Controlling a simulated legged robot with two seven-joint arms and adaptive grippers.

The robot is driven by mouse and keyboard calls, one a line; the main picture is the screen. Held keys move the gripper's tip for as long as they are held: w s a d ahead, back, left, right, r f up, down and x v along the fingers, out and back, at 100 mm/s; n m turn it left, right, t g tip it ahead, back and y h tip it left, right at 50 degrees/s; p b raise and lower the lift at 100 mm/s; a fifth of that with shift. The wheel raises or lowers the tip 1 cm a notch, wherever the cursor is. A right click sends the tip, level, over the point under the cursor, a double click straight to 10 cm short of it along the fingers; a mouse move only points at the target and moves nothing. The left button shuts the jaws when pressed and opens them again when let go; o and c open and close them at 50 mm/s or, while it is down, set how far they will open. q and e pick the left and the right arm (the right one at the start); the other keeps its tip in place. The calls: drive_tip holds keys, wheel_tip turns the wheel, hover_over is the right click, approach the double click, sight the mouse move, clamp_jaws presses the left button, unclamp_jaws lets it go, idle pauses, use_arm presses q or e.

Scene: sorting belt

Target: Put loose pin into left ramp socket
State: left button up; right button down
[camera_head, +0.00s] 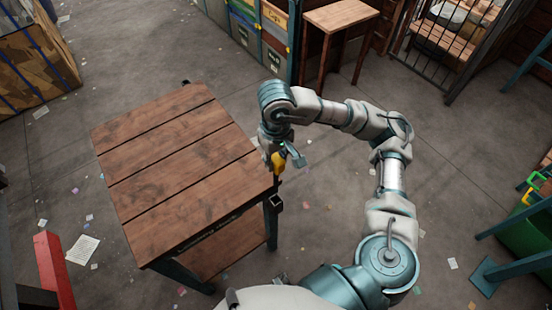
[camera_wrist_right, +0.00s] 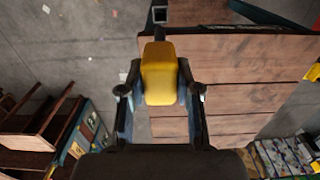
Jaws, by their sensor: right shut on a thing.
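My right gripper (camera_head: 277,163) is shut on the loose pin, which has a yellow handle (camera_head: 278,159). In the right wrist view the yellow handle (camera_wrist_right: 158,75) sits between the two fingers, and a dark shaft (camera_wrist_right: 159,34) points away from the gripper. The gripper is beside the right edge of the wooden table (camera_head: 180,165). A small square socket-like bracket (camera_head: 276,204) with a dark opening is at the table's near right corner; it also shows in the right wrist view (camera_wrist_right: 159,14), just beyond the shaft tip. The pin is apart from it. My left gripper is not in view.
A small wooden stand (camera_head: 340,16) and sorting bins (camera_head: 275,40) stand at the back. A barred cage (camera_head: 455,35) is at back right. A red beam (camera_head: 50,265) is at lower left. The tabletop is bare, and the floor around is mostly clear with paper scraps.

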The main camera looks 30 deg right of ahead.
wheel_tip(320, 180, up, 11)
drive_tip(key=p, duration=0.8)
